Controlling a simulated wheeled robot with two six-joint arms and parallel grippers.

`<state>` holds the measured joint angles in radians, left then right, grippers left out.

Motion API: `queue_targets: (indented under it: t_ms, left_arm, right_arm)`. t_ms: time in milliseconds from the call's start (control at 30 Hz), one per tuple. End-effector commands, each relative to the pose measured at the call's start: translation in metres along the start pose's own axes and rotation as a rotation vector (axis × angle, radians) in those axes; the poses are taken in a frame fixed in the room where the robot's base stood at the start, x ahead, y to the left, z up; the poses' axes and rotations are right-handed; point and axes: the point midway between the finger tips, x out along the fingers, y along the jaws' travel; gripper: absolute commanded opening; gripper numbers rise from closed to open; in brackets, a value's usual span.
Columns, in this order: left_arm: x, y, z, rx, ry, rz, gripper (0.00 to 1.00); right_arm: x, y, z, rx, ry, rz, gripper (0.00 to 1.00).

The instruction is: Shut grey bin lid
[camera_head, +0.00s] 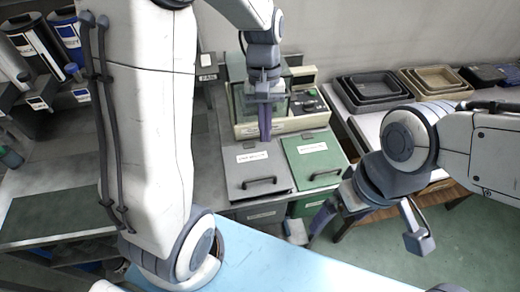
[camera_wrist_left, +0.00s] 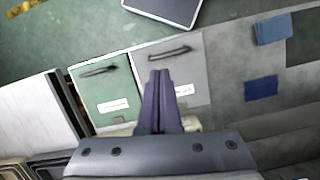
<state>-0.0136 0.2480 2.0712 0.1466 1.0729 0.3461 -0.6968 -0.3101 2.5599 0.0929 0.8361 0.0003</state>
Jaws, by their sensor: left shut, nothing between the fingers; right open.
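The grey bin lid (camera_head: 235,176) lies flat over its bin, level with the green lid beside it. It has a white label and a dark handle near its front edge. My left gripper (camera_head: 265,139) is shut and empty, pointing down over the rear part of the grey lid. Whether its tips touch the lid cannot be told. In the left wrist view the grey lid (camera_wrist_left: 198,62) shows behind the shut fingers of my left gripper (camera_wrist_left: 160,74), which partly hide its label. My right gripper (camera_head: 368,230) is open and empty, in front of the green bin and to the right.
The green lid (camera_head: 315,168) lies flat right of the grey one. A device with a green button (camera_head: 311,92) stands behind the bins. Stacked trays (camera_head: 372,91) sit on the table at the right. A light blue surface (camera_head: 270,265) is in the foreground.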

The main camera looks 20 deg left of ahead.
Motion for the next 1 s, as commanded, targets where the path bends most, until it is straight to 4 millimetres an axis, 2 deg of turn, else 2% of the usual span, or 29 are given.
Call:
queue_targets:
  t_ms: [33,100,267,367,700,900,1000]
  left_arm:
    - [-0.005,-0.010,-0.012,-0.071,-0.021,0.009,0.00]
    - [-0.006,-0.018,-0.022,-0.132,-0.038,0.016,0.00]
    - [0.003,-0.024,-0.028,-0.174,-0.055,0.020,0.00]
    - [0.018,-0.024,-0.026,-0.172,-0.055,0.019,0.00]
    - [0.090,-0.022,-0.022,-0.171,-0.057,0.018,0.00]
    - [0.120,-0.021,-0.021,-0.170,-0.053,0.019,0.00]
    - [0.129,-0.021,-0.021,-0.171,-0.052,0.020,0.00]
  right_arm:
    - [-0.007,-0.001,0.000,0.000,0.000,0.000,1.00]
    - [-0.009,-0.001,0.000,0.000,0.000,0.000,1.00]
    - [-0.010,-0.001,0.000,0.000,0.000,0.000,1.00]
    - [-0.012,-0.001,-0.001,0.000,0.000,0.000,1.00]
    - [-0.020,-0.002,-0.001,0.001,0.000,0.000,1.00]
    - [-0.025,-0.002,-0.001,0.001,0.000,0.000,1.00]
    - [-0.026,-0.002,-0.001,0.001,0.000,0.000,1.00]
